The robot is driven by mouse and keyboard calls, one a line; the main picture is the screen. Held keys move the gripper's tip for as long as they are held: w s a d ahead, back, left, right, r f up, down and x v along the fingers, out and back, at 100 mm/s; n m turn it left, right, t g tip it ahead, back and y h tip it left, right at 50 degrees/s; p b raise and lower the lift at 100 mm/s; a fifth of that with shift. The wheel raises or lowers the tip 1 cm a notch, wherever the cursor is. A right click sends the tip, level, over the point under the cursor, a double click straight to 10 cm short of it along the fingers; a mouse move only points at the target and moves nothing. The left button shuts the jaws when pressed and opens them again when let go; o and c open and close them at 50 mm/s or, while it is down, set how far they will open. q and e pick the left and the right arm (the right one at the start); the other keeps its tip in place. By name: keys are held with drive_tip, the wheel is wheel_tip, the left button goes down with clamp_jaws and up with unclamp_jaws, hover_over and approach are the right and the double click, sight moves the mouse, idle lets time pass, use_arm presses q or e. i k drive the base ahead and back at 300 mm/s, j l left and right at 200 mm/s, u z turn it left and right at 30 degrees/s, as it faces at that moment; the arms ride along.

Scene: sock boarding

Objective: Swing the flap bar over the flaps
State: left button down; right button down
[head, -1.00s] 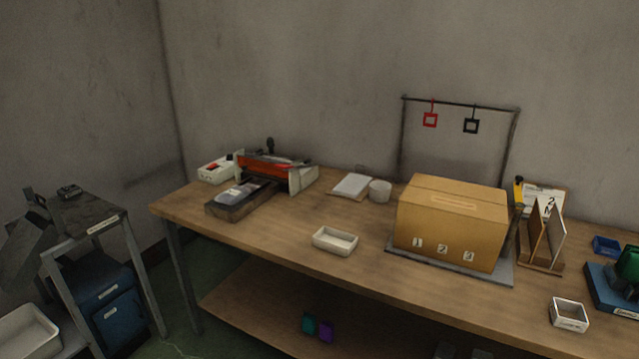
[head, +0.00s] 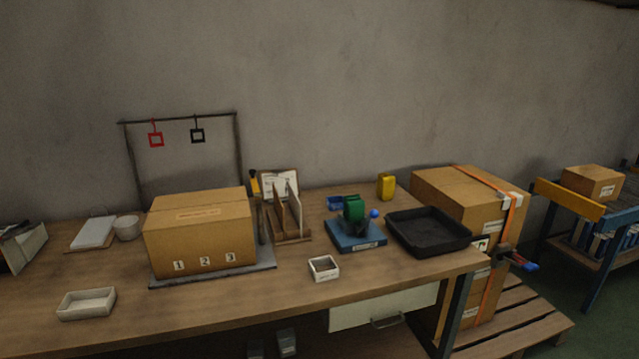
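A cardboard box (head: 202,234) stands on a grey base plate (head: 217,276) on the workbench. Its top looks closed, with the flaps lying flat and a pale label on top. Small tags 1, 2 and 3 are on its front. A dark upright post (head: 262,226) stands close to the box's right side, with a yellow piece (head: 255,186) near its top. A thin dark frame (head: 180,118) behind the box carries a red and a black square. I cannot tell for sure which part is the flap bar. Neither of my grippers is in view.
On the wooden bench (head: 200,318) are a shallow white tray (head: 86,303), a small white box (head: 324,268), a wooden divider rack (head: 290,218), a blue-based green device (head: 355,234) and a black tray (head: 428,232). Strapped cartons (head: 470,205) stand right. The bench front is mostly clear.

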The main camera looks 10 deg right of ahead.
sight(257, 194)
drive_tip(key=i+l, duration=0.2)
drive_tip(key=i, duration=0.4)
drive_tip(key=i+l, duration=0.15)
drive_tip(key=i, duration=0.4)
drive_tip(key=z, duration=1.2)
